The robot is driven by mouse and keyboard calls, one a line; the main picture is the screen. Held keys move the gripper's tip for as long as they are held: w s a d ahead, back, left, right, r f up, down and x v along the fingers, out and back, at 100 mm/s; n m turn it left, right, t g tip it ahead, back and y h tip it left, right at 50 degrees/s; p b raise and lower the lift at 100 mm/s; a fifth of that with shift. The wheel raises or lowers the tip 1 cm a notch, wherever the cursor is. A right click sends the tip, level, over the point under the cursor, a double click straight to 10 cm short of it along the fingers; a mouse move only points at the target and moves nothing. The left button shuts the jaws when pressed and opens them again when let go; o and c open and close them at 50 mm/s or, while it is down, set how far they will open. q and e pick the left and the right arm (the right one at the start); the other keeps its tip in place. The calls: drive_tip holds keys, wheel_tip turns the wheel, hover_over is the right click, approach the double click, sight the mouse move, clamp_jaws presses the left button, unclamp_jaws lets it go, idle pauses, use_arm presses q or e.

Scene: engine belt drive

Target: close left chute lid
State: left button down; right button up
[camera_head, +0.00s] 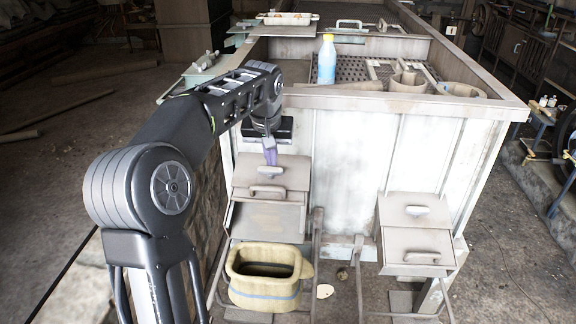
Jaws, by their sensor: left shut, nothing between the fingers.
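The left chute (240,205) is a grey metal box on the front of the pale bin. Its sloping top has a small bar handle (270,171), and a second, wider handle (267,192) sits just below, above the front panel (266,220). This second handle sits higher than the matching one on the right chute (414,238). I cannot tell the lid's exact angle. My left gripper (271,158) points down with purple fingers, shut and empty, just above the top handle. I cannot tell whether it touches. My right gripper is out of view.
A yellowish basket (265,290) with a blue band stands below the left chute. Thin metal rails (317,265) stand between the chutes. Open floor lies at left.

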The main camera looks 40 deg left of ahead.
use_arm(q)
hover_over(274, 196)
wheel_tip(274, 196, down, 9)
drive_tip(key=shift+a+r, duration=0.1)
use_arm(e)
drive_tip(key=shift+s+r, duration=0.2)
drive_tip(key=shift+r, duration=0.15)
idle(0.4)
